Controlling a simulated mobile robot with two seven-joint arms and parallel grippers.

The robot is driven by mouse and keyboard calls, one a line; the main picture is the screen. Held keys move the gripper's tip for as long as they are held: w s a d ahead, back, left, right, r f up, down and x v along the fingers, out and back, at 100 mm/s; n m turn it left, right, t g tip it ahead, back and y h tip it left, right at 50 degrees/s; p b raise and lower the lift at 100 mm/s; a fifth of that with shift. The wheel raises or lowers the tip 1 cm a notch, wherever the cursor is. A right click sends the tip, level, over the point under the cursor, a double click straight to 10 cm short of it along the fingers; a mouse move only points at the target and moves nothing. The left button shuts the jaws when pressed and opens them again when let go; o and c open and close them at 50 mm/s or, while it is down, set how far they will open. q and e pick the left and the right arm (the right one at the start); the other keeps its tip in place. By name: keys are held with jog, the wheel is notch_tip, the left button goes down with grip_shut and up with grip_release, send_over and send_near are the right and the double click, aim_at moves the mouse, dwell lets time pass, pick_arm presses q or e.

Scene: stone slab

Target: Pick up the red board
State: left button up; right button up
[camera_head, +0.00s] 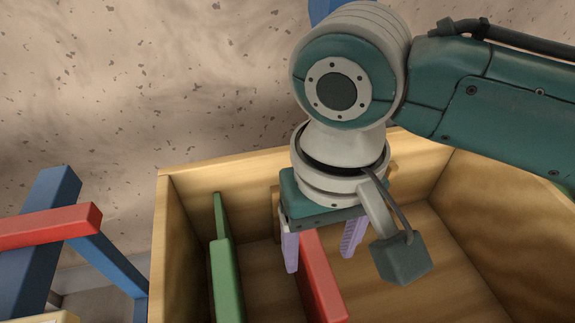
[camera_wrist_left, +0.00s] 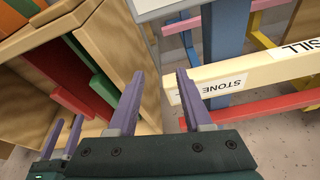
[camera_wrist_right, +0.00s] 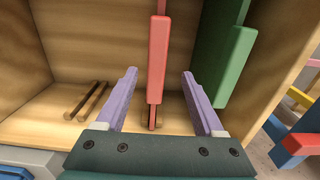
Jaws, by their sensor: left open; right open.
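The red board (camera_head: 322,285) stands on edge in the wooden box (camera_head: 205,170), right of a green board (camera_head: 226,280). My right gripper (camera_head: 321,255) is open, pointing down into the box, with its fingers on either side of the red board. In the right wrist view, the red board (camera_wrist_right: 158,60) runs between the open fingers (camera_wrist_right: 159,75), with a gap on both sides. My left gripper (camera_wrist_left: 160,78) is open and empty in its wrist view, outside the box, near a cream beam marked STONE (camera_wrist_left: 240,78). It is not in the head view.
Two thin brown rods (camera_wrist_right: 86,100) lie in the box beside the red board. Blue and red trestle beams (camera_head: 45,228) stand left of the box.

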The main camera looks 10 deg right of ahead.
aim_at(320, 265)
jog(key=f, duration=0.2)
jog(key=f+b, duration=0.1)
jog(key=f, duration=0.1)
jog(key=f+b, duration=0.1)
jog(key=f, duration=0.1)
jog(key=shift+w+d, duration=0.15)
jog(key=shift+d, duration=0.1)
jog(key=shift+c, duration=0.2)
grip_shut()
jog(key=shift+r, duration=0.1)
dwell(0.8)
